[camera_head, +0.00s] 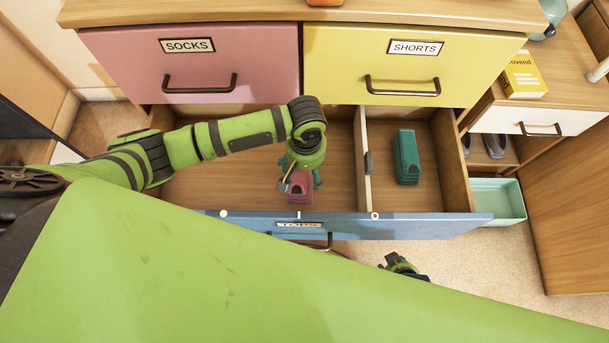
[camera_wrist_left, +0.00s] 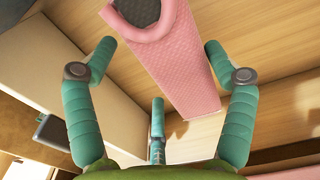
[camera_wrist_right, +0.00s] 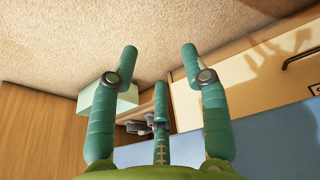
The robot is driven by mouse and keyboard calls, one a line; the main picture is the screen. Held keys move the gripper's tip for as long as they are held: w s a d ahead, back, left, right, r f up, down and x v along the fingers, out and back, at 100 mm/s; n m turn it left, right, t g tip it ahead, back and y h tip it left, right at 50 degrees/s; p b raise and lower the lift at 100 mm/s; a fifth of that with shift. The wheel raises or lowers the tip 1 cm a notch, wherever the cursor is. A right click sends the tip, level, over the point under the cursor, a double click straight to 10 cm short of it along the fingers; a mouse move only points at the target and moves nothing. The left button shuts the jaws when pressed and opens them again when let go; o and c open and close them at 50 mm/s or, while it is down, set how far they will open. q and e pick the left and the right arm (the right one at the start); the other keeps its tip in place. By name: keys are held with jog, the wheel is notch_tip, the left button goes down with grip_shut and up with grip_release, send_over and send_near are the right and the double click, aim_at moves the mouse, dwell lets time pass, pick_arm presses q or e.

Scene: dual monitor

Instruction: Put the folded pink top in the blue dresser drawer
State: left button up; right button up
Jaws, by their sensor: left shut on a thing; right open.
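The folded pink top (camera_head: 301,190) is over the left compartment of the open blue dresser drawer (camera_head: 455,226). My left gripper (camera_head: 301,178) is shut on it from above. In the left wrist view the pink top (camera_wrist_left: 178,75) lies between the teal fingers, its rounded collar toward the top edge. Whether it touches the drawer floor is unclear. My right gripper (camera_head: 402,264) is open and empty in front of the drawer, partly hidden by my green body. Its spread fingers show in the right wrist view (camera_wrist_right: 160,62).
A wooden divider (camera_head: 363,160) splits the drawer; a folded green garment (camera_head: 405,157) lies in the right compartment. Shut pink SOCKS (camera_head: 192,75) and yellow SHORTS (camera_head: 420,65) drawers sit above. A pale green bin (camera_head: 508,203) stands at right.

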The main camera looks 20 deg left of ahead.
pick_arm(q)
notch_tip(320, 180, down, 5)
jog(key=shift+r+b, duration=0.2)
jog(key=shift+b, duration=0.5)
jog(key=shift+f, duration=0.45)
pick_arm(e)
jog(key=shift+s+a+r+g, duration=0.15)
jog(key=shift+s+r+g, duration=0.35)
jog(key=shift+s+r, duration=0.1)
pick_arm(q)
jog(key=shift+f, duration=0.15)
jog(key=o, duration=1.1)
notch_tip(320, 180, up, 12)
jog(key=p, duration=0.3)
jog(key=shift+p, duration=0.35)
pick_arm(e)
jog(key=shift+w+d+f+t, duration=0.2)
jog(key=shift+w+f+t, duration=0.2)
jog(key=shift+w+t, duration=0.05)
jog(key=shift+w+d+f+t, duration=0.2)
jog(key=shift+w+f+t, duration=0.2)
jog(key=shift+w+t, duration=0.05)
pick_arm(q)
jog(key=shift+r, duration=0.2)
